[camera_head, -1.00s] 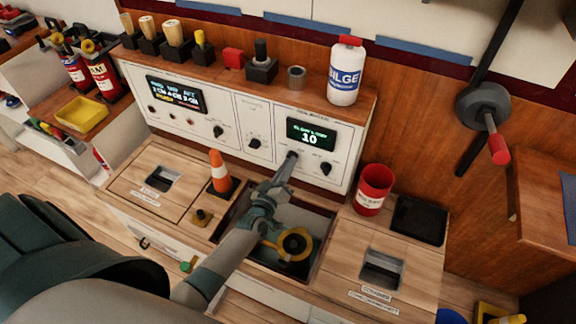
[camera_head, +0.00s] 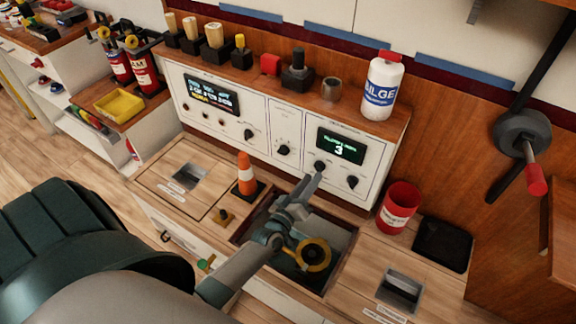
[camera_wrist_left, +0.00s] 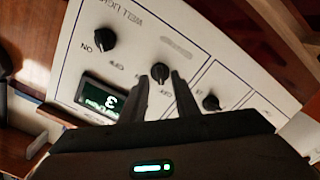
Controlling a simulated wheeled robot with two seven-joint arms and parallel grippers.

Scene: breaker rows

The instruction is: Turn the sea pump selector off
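The white control panel (camera_head: 268,121) has several black knobs. I cannot read which label names the sea pump selector. My left gripper (camera_head: 317,180) is at the right panel section, just in front of the knob (camera_head: 319,166) under the green display (camera_head: 340,147), which reads 3. In the left wrist view the same knob (camera_wrist_left: 160,72) sits between the tips of my left gripper (camera_wrist_left: 160,77), with a small gap showing on each side. Another knob (camera_head: 352,182) is to its right, one (camera_head: 284,150) on the middle section, and one (camera_head: 249,134) on the left section. My right gripper is not in view.
An orange cone (camera_head: 246,172) stands left of my left arm. A red can (camera_head: 399,206) and a black tray (camera_head: 443,244) are to the right. An open well with a yellow ring (camera_head: 314,254) lies below the arm. A bilge bottle (camera_head: 382,86) stands on the shelf.

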